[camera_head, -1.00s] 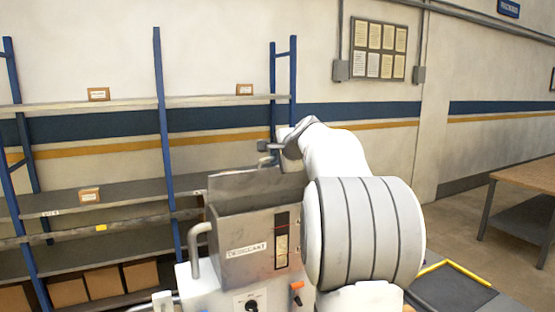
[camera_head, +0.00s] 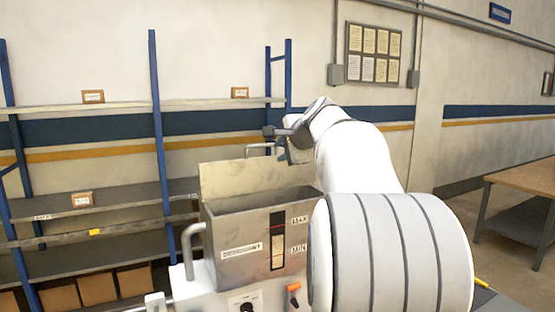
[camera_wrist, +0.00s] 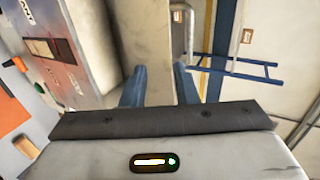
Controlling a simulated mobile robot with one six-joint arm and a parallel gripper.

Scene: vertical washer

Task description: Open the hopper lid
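The grey metal hopper (camera_head: 235,262) stands at the lower middle of the head view, with a label and a sight window on its front. Its lid (camera_head: 240,178) is raised and stands tilted up along the far edge; the dark inside of the hopper shows in front of it. A handle (camera_head: 256,149) shows at the lid's top edge, and a handle also shows in the wrist view (camera_wrist: 188,28). My gripper (camera_head: 271,132) is above and beside the lid's top edge. In the wrist view its blue fingers (camera_wrist: 160,86) are apart with nothing clearly gripped. Contact with the lid cannot be told.
Blue-framed shelving (camera_head: 155,130) with small boxes stands behind the hopper. A bent pipe handle (camera_head: 188,245) is at the hopper's left, and an orange lever (camera_head: 293,289) is below its front. A wooden table (camera_head: 520,173) stands far right with open floor before it.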

